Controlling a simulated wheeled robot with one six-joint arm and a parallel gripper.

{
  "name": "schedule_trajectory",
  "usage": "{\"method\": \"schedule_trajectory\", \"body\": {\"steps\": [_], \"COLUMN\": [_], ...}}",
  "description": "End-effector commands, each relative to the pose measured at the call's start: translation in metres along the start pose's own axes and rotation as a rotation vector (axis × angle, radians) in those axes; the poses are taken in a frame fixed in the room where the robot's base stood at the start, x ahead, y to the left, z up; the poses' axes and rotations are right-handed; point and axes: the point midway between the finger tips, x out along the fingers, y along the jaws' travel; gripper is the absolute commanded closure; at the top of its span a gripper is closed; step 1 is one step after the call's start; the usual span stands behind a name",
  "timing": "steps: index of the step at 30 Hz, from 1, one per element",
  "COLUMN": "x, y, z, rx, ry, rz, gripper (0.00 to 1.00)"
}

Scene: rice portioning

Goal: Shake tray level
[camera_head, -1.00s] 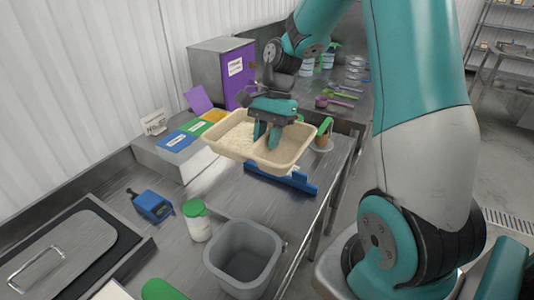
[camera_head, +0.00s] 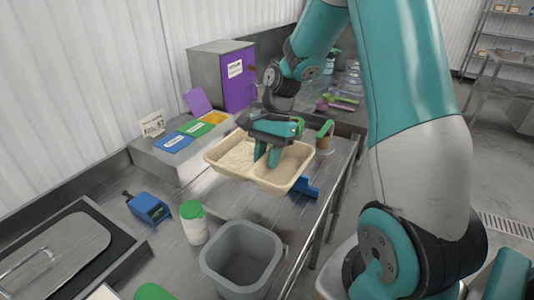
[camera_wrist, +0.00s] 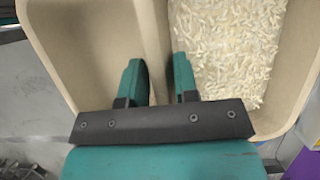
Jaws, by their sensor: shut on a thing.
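The tan two-compartment tray (camera_head: 222,168) is in the middle of the head view, over the steel counter. Rice (camera_head: 238,158) lies in its left compartment; the right one looks empty. My gripper (camera_head: 267,155) comes from above, its two teal fingers shut on the tray's middle divider. In the wrist view, the fingers (camera_wrist: 158,82) stand on either side of the divider, with rice (camera_wrist: 235,50) on the right and the bare compartment (camera_wrist: 85,50) on the left. The tray looks near level. I cannot tell whether it touches the blue thing (camera_head: 306,188) under it.
A grey bin (camera_head: 213,263) and a green-lidded jar (camera_head: 195,225) stand in front of the tray. A blue device (camera_head: 148,207) is at left. Coloured-lid bins (camera_head: 193,128) and a purple-doored cabinet (camera_head: 238,75) stand behind. A green-topped cup (camera_head: 324,135) is close at right.

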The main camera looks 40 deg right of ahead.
Motion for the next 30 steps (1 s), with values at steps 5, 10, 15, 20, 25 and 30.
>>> {"method": "schedule_trajectory", "body": {"steps": [5,10,15,20,25,30], "x": [0.012,0.022,0.032,0.042,0.051,0.061], "y": [0.000,0.000,0.000,0.000,0.000,0.000], "z": [-0.005,-0.009,-0.013,-0.017,-0.021,-0.025], "rx": [0.000,-0.001,0.000,0.000,0.000,0.000], "ry": [-0.001,0.000,-0.001,0.000,-0.001,-0.001], "rz": [0.002,0.001,0.002,0.001,0.001,0.002], "gripper": [0.96,0.96,0.96,0.96,0.96,0.96]}}
